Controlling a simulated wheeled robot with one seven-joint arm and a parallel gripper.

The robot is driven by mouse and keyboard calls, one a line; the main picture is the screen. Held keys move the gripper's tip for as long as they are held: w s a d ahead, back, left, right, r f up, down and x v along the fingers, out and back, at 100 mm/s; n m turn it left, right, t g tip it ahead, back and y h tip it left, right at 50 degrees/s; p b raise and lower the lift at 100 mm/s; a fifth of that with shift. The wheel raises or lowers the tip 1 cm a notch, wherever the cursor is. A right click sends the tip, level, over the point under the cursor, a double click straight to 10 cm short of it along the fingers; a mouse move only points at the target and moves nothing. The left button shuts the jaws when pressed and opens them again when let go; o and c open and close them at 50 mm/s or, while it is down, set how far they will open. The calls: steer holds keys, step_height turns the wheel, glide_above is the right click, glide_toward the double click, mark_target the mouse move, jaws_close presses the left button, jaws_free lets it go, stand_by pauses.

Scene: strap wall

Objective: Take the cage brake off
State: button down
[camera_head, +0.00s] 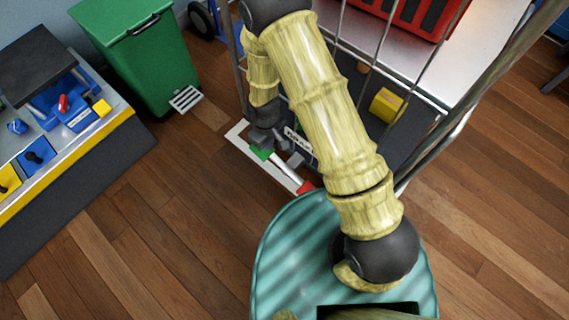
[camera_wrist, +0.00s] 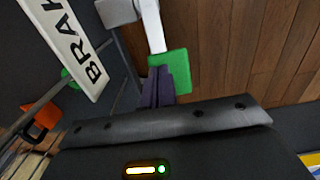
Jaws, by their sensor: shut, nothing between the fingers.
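The cage brake is a rocking pedal low on the roll cage, with a white bar (camera_head: 286,171), a green pad (camera_head: 262,153) at one end and a red pad (camera_head: 306,187) at the other. A white plate (camera_wrist: 72,45) beside it shows part of the word BRAKE. My gripper (camera_wrist: 158,88) is shut and empty, its fingertips at the edge of the green pad, which also shows in the wrist view (camera_wrist: 172,68). I cannot tell whether they touch. The red pad is out of the wrist view. In the head view my arm hides part of the cage.
The cage's wire side (camera_head: 238,62) rises close by my arm. Inside it are a red crate (camera_head: 408,14) and a yellow block (camera_head: 386,105). A green bin (camera_head: 135,60) and a workbench (camera_head: 62,150) stand to the left. Wooden floor (camera_head: 165,220) lies clear between.

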steer(key=shift+r+p, duration=2.1)
steer(key=shift+r, duration=0.35)
steer(key=shift+f, duration=0.1)
